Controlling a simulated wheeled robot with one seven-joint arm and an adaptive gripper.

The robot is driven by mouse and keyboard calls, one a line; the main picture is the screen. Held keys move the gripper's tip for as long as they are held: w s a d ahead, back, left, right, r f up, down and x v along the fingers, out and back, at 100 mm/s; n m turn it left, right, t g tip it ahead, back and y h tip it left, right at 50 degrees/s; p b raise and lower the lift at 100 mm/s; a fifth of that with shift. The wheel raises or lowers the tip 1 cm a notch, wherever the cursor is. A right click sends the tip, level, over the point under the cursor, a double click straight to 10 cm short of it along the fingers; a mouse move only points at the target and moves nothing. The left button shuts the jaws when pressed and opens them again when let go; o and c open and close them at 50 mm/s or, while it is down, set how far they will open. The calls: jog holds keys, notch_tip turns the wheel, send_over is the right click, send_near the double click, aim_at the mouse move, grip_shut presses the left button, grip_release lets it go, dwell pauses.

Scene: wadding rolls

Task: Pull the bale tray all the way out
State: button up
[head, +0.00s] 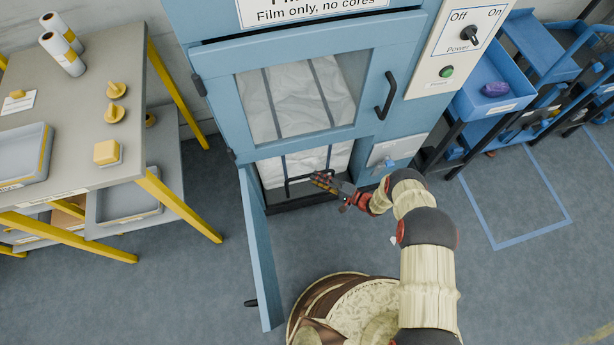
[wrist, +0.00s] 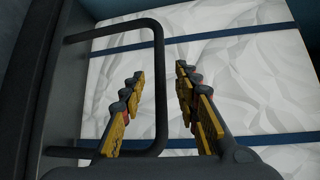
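The dark bale tray (head: 290,202) lies low in the opening of the blue baler, under a white strapped bale (head: 305,163). Its dark U-shaped handle (head: 296,179) stands at the front and shows large in the wrist view (wrist: 160,90). My gripper (head: 318,179) is at the right part of the handle. In the wrist view my gripper (wrist: 160,72) has its yellow and dark fingers apart. The handle's crossbar appears in the gap between them, with no clear contact. The bale with blue straps (wrist: 235,85) fills the background.
The baler's lower door (head: 259,250) stands open on the left. The upper windowed door (head: 305,95) is shut. A grey table (head: 75,125) with yellow legs is at the left, and a blue rack (head: 490,90) at the right. Floor (head: 310,245) before the tray shows clear.

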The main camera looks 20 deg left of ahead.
aim_at(307, 175)
jog(key=a, duration=0.2)
jog(key=a+b, duration=0.1)
jog(key=a+f, duration=0.1)
jog(key=a, duration=0.1)
jog(key=shift+w+a, duration=0.2)
jog(key=shift+a, duration=0.1)
jog(key=shift+c, duration=1.4)
grip_shut()
